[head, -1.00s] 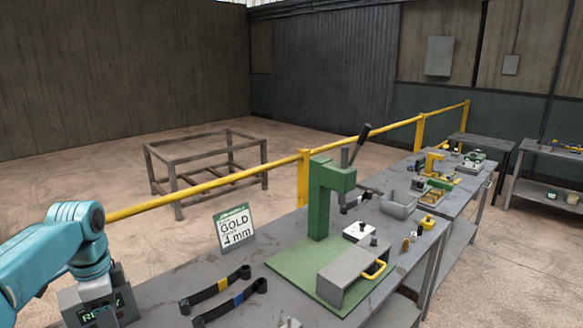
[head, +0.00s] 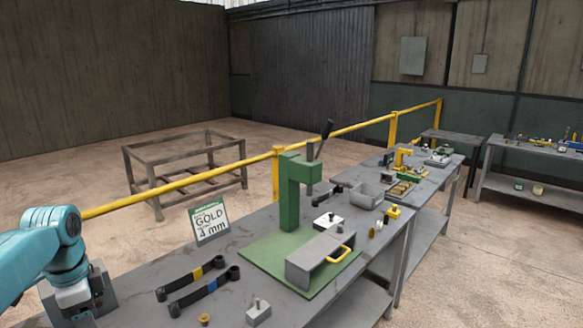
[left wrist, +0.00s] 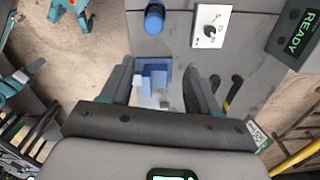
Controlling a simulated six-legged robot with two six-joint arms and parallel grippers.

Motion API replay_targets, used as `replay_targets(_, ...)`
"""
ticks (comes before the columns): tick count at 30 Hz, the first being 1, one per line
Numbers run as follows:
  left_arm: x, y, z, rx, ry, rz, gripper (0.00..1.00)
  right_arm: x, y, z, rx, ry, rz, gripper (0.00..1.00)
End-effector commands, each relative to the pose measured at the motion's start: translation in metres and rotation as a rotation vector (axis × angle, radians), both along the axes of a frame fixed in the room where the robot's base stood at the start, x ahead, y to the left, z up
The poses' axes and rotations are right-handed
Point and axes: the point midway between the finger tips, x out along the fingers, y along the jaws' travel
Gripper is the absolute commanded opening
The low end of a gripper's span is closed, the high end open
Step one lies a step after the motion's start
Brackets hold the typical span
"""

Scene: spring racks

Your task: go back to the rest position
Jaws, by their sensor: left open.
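My left arm comes in from the left in the head view, with its wrist low over the near end of the grey workbench (head: 150,285); the fingertips are hidden there. In the left wrist view my left gripper (left wrist: 158,85) is open, its two dark fingers spread with nothing held. A light blue stepped block (left wrist: 153,77) shows between and beyond the fingers, apparently below on the bench. My right gripper is not in view.
A READY box (left wrist: 294,34), a white knobbed plate (left wrist: 210,25) and a blue cylinder (left wrist: 154,20) stand around the left gripper. A green press (head: 290,205), GOLD 4 mm sign (head: 209,222) and two dark straps (head: 195,283) are on the bench. A yellow rail (head: 180,185) runs behind.

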Motion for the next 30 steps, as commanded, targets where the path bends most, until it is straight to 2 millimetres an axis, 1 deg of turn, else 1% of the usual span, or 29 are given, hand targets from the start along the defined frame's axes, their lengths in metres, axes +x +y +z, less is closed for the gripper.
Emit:
replay_targets(5,0.014,-0.016,-0.037,-0.025,-0.004,0.025,0.61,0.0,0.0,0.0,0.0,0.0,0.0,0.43)
replay_targets(11,0.028,-0.045,-0.091,-0.067,-0.014,0.076,0.61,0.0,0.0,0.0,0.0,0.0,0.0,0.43)
replay_targets(12,0.029,-0.053,-0.104,-0.078,-0.015,0.089,0.61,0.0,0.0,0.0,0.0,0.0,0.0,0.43)
replay_targets(14,0.031,-0.065,-0.124,-0.097,-0.017,0.113,0.61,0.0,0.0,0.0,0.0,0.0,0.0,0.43)
replay_targets(17,0.029,-0.092,-0.163,-0.135,-0.015,0.164,0.61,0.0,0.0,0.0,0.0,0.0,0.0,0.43)
replay_targets(19,0.023,-0.115,-0.196,-0.17,-0.009,0.217,0.61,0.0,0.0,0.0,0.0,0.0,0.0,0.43)
replay_targets(20,0.018,-0.127,-0.212,-0.186,-0.005,0.246,0.61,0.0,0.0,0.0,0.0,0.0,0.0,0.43)
replay_targets(21,0.009,-0.145,-0.235,-0.211,0.003,0.292,0.61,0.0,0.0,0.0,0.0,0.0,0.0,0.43)
replay_targets(22,0.0,-0.16,-0.253,-0.231,0.011,0.331,0.61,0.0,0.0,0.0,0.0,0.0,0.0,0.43)
replay_targets(23,-0.01,-0.174,-0.27,-0.25,0.018,0.375,0.61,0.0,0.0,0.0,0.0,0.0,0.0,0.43)
replay_targets(24,-0.025,-0.193,-0.29,-0.274,0.03,0.435,0.61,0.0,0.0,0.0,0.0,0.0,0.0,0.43)
replay_targets(26,-0.05,-0.217,-0.316,-0.303,0.05,0.527,0.61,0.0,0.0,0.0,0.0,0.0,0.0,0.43)
replay_targets(27,-0.067,-0.231,-0.329,-0.316,0.062,0.587,0.61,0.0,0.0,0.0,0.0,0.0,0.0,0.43)
replay_targets(29,-0.093,-0.249,-0.346,-0.332,0.082,0.673,0.61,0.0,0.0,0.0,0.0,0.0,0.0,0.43)
replay_targets(30,-0.11,-0.258,-0.354,-0.338,0.093,0.729,0.61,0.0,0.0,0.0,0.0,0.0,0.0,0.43)
